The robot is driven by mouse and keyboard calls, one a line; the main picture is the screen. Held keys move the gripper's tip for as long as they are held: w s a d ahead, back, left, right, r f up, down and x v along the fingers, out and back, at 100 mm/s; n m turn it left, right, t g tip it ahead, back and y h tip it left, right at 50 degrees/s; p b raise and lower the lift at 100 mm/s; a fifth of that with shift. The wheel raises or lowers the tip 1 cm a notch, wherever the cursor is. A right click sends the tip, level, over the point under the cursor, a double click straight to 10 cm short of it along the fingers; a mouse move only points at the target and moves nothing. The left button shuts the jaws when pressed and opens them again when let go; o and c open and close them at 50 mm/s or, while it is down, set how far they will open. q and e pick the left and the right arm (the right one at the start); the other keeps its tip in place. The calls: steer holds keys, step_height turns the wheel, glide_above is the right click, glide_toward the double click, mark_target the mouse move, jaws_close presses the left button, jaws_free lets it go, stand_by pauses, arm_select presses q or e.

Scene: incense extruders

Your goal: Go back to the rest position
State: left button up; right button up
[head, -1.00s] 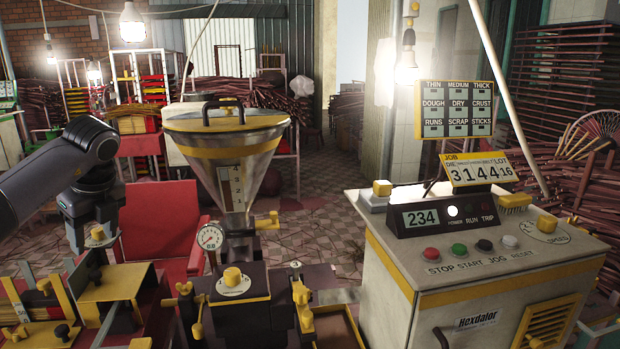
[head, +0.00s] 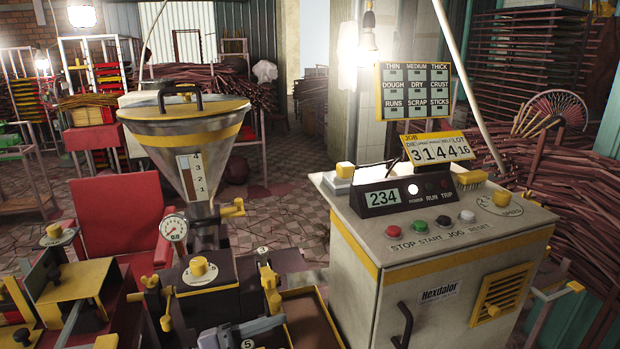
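Neither of my grippers shows in the head view, and no part of my arms is clearly seen. The extruder's steel hopper (head: 226,155), with a yellow rim and a lid with a dark handle, stands at left centre. A pressure gauge (head: 174,228) sits on its lower left side. The control cabinet (head: 385,250) stands to the right, with a display reading 234 (head: 383,198) and a row of coloured buttons. A grey part (head: 240,332) at the bottom edge is cut off, and I cannot tell what it belongs to.
A red chair (head: 112,215) stands behind the bench at left. A yellow-topped fixture (head: 70,281) is at the lower left. An open tray (head: 312,318) lies between extruder and cabinet. Stick bundles (head: 545,190) crowd the right.

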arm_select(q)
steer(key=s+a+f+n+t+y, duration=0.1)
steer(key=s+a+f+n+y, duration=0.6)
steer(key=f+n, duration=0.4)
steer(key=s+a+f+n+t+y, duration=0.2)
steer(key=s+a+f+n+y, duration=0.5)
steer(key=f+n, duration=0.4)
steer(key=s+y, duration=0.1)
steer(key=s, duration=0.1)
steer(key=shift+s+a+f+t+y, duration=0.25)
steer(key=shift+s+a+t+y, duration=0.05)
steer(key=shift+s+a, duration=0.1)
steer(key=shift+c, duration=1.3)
